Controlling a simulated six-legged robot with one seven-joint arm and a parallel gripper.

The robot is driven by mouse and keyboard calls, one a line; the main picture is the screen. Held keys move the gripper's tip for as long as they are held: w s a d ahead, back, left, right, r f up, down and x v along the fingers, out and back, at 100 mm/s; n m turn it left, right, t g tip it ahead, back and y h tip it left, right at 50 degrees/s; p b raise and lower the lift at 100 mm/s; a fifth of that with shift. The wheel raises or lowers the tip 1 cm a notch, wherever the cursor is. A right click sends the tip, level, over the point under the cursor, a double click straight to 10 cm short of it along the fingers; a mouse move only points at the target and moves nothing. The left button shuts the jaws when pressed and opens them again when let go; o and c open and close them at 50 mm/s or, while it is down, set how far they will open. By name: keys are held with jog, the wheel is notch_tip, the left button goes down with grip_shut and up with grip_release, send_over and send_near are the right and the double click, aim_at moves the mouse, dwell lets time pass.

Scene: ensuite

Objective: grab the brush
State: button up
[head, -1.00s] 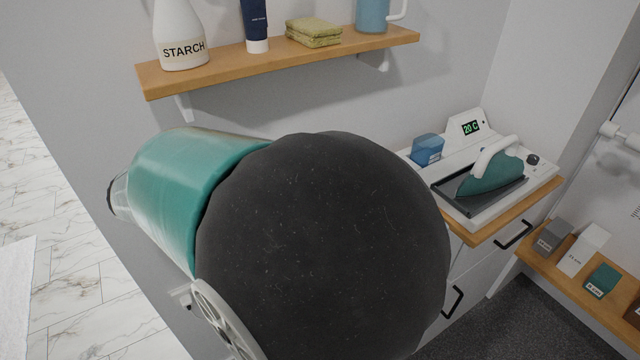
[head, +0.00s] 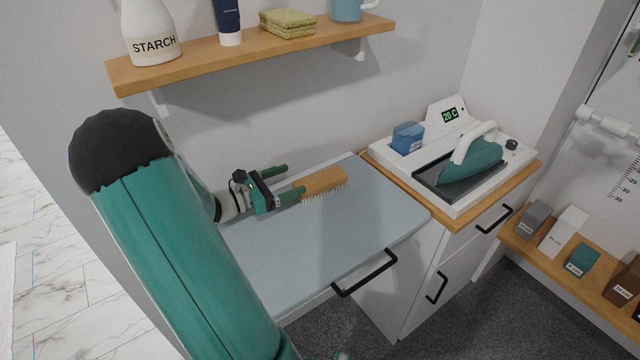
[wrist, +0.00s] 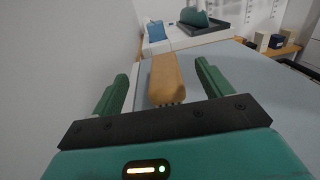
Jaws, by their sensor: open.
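The brush (head: 322,182) has a wooden back and pale bristles. It lies on the grey-blue board (head: 340,232), near the wall. My gripper (head: 284,182) is open at the left end of the brush, with its green fingers pointing along it. In the wrist view the brush (wrist: 164,78) runs lengthwise away from me, its near end between the two open fingers (wrist: 160,92). Gaps show on both sides of it, so the fingers appear not to touch it.
A white iron station (head: 470,205) with a green iron (head: 472,162) and blue container (head: 408,137) stands to the right. A wooden shelf (head: 250,45) with a starch bottle (head: 150,35) hangs above. The board's front and right are clear.

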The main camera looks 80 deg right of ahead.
aim_at(312, 181)
notch_tip(312, 181, down, 3)
jog(key=shift+f, duration=0.2)
jog(key=x, duration=0.7)
jog(key=shift+s+d+f, duration=0.1)
jog(key=shift+s+d, duration=0.05)
jog(key=shift+s, duration=0.05)
jog(key=c, duration=1.1)
